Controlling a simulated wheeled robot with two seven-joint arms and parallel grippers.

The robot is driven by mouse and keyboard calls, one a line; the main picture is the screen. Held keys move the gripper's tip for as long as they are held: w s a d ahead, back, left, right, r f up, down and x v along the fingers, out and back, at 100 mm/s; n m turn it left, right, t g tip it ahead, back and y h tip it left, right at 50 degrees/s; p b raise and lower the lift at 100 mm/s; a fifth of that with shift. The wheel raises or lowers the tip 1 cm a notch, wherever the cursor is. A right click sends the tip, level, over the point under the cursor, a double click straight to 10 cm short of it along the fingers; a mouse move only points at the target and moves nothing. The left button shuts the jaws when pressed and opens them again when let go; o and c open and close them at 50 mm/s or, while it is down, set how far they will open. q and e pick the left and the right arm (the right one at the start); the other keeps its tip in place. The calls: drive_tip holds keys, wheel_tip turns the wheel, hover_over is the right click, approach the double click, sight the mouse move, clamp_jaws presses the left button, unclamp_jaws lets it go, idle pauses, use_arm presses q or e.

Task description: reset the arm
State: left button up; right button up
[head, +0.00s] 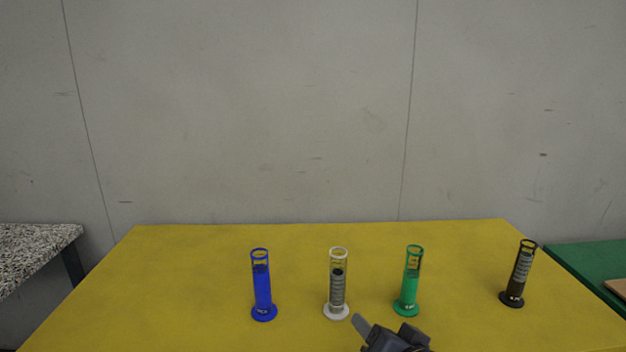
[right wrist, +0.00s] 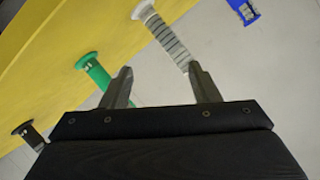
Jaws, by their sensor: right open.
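My right gripper (head: 385,330) shows at the bottom of the head view, in front of the white and green cylinders. In the right wrist view its two fingers (right wrist: 160,88) are spread apart with nothing between them. On the yellow table stand a blue cylinder (head: 262,287), a white cylinder (head: 337,285), a green cylinder (head: 410,282) and a black cylinder (head: 519,274), all upright. The right wrist view also shows the white cylinder (right wrist: 168,38), partly behind a fingertip, the green cylinder (right wrist: 96,72), the black one (right wrist: 30,135) and the blue one (right wrist: 243,10). My left gripper is not in view.
The yellow table (head: 190,275) is clear to the left of the blue cylinder and along its back. A grey wall (head: 250,110) stands behind it. A speckled table (head: 35,250) is at the left, and a green surface (head: 585,265) is at the right.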

drive_tip(key=s+d+f+n+g, duration=0.1)
drive_tip(key=s+d+f+g, duration=0.15)
drive_tip(key=s, duration=0.45)
drive_tip(key=s+d+f+n+g, duration=0.1)
drive_tip(key=s+d+f+g, duration=0.2)
drive_tip(key=s, duration=0.4)
drive_tip(key=s+d+f+g, duration=0.2)
drive_tip(key=s+d, duration=0.3)
drive_tip(key=s, duration=0.2)
wheel_tip(320, 180, up, 14)
drive_tip(key=p, duration=1.3)
drive_tip(key=shift+w+a+n, duration=0.2)
drive_tip(key=shift+a+n, duration=0.1)
drive_tip(key=shift+a, duration=0.15)
drive_tip(key=shift+f, duration=0.1)
